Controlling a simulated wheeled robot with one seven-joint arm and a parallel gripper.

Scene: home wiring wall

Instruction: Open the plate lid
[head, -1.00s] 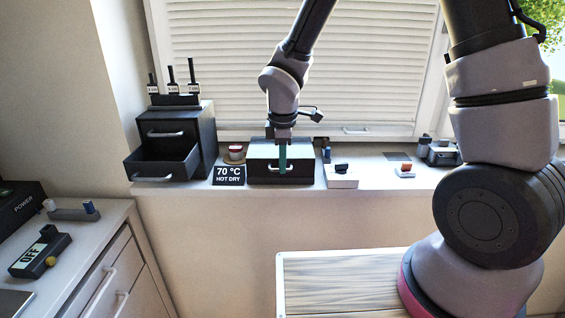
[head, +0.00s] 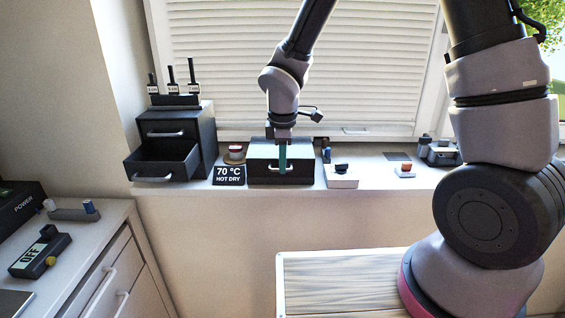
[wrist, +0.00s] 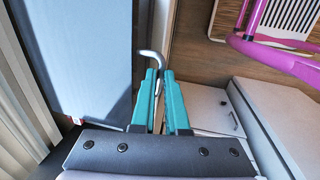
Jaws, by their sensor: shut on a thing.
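The plate lid belongs to a dark box (head: 262,172) with a pale handle, standing on the windowsill. The lid looks closed in the head view. My gripper (head: 283,170) reaches down at the front of this box, its teal fingers in front of the lid. In the wrist view, the box's blue-grey top (wrist: 88,60) lies left of the fingers. A bent metal handle (wrist: 151,56) enters between the fingertips, and my gripper (wrist: 156,85) is shut on it. The fingers hide part of the handle and the box front.
A black drawer cabinet (head: 205,135) with its lower drawer open stands left. A "70 °C HOT DRY" sign (head: 229,175) is just left of the box. A white switch block (head: 341,178) stands close on the right. Window blinds (head: 360,70) are behind.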

